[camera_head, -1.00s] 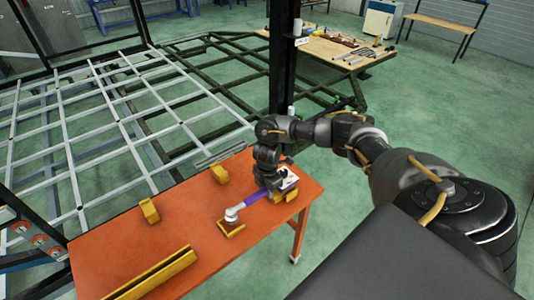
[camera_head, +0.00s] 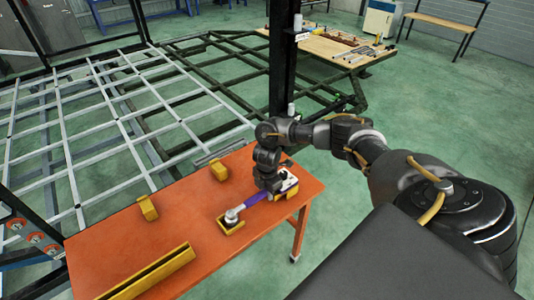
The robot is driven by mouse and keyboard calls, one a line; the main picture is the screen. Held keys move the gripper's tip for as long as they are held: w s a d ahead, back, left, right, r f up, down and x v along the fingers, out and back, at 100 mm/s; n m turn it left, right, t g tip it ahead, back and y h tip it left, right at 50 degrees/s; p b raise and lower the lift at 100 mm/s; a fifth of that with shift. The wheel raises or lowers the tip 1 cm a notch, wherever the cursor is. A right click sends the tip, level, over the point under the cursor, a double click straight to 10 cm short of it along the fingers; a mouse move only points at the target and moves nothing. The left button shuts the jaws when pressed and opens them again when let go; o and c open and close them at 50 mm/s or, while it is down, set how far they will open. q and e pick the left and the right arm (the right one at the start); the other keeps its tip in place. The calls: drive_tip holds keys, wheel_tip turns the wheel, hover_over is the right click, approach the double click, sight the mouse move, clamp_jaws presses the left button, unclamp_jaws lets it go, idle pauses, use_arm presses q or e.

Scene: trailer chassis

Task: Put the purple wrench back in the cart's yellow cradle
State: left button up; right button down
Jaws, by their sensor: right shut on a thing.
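The purple wrench (camera_head: 256,198) has a purple shaft and a pale round head at its left end. My right gripper (camera_head: 270,187) is shut on the wrench's right part, over the orange cart top (camera_head: 165,230). The wrench head is at a small yellow cradle piece (camera_head: 232,228) on the cart; I cannot tell whether it touches it. Another yellow cradle piece (camera_head: 292,191) shows beside my right gripper, partly hidden by it. My left gripper is not in view.
A long yellow holder (camera_head: 155,272) lies at the cart's front. Yellow blocks (camera_head: 148,207) and (camera_head: 219,170) stand along its back edge. A black post (camera_head: 284,60) rises behind the cart. Grey chassis frames (camera_head: 110,120) lie beyond, with a wooden table (camera_head: 335,48) far back.

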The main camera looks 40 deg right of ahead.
drive_tip(key=shift+r+p, duration=0.1)
drive_tip(key=shift+p, duration=0.35)
idle(0.7)
drive_tip(key=c, duration=0.6)
unclamp_jaws()
drive_tip(key=shift+c, duration=0.2)
wheel_tip(320, 180, up, 8)
drive_tip(key=p, duration=0.8)
drive_tip(key=shift+s, duration=0.1)
idle(0.5)
